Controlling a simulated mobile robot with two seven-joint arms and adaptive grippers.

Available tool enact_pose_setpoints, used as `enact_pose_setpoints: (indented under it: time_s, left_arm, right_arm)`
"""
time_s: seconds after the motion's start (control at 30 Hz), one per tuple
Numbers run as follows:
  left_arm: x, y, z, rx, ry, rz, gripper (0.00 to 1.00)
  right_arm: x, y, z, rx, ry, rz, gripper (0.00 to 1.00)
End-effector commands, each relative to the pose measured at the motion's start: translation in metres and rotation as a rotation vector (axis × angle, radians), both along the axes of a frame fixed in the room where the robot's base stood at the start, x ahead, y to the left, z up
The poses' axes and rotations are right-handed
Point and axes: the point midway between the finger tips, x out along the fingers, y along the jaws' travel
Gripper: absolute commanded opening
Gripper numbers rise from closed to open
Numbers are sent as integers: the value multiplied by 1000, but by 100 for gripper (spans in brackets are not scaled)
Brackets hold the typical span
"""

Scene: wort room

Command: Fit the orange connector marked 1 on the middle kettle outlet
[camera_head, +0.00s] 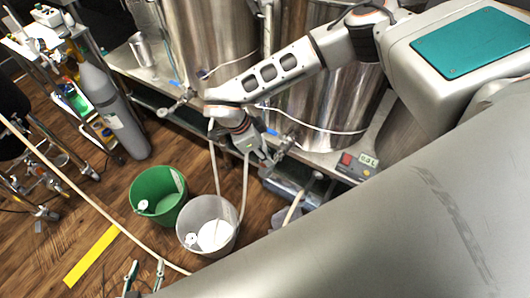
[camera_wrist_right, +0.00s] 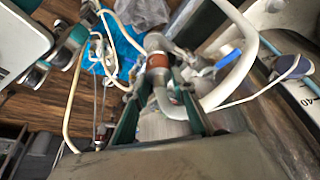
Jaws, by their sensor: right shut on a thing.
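My right gripper (camera_head: 258,150) is at the front of a steel kettle (camera_head: 335,100), beside its outlet valve (camera_head: 284,148). In the right wrist view its dark green fingers (camera_wrist_right: 162,118) are shut on a bent metal connector (camera_wrist_right: 173,98) with an orange band (camera_wrist_right: 158,62). The number on it is not readable. A valve with a blue lever (camera_wrist_right: 228,58) is close to the right of the connector; I cannot tell whether they touch. My left gripper (camera_head: 144,277) shows at the bottom edge of the head view, its fingers apart with nothing visible between them.
A green bucket (camera_head: 158,195) and a white bucket (camera_head: 208,226) stand on the wooden floor, with pale hoses near them. Another kettle (camera_head: 210,45) has its own valve (camera_head: 180,102). A grey gas cylinder (camera_head: 112,108) stands left. A yellow strip (camera_head: 92,255) marks open floor.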

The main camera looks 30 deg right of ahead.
Motion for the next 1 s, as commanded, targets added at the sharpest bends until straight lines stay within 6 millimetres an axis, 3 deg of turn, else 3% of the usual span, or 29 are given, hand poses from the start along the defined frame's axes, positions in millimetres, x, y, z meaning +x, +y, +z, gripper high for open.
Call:
enact_pose_setpoints:
  time_s: [1.0]
  left_arm:
    - [-4, 0, -12, 0, 10, 1, 40]
  right_arm:
    - [0, 0, -18, 0, 0, 0, 0]
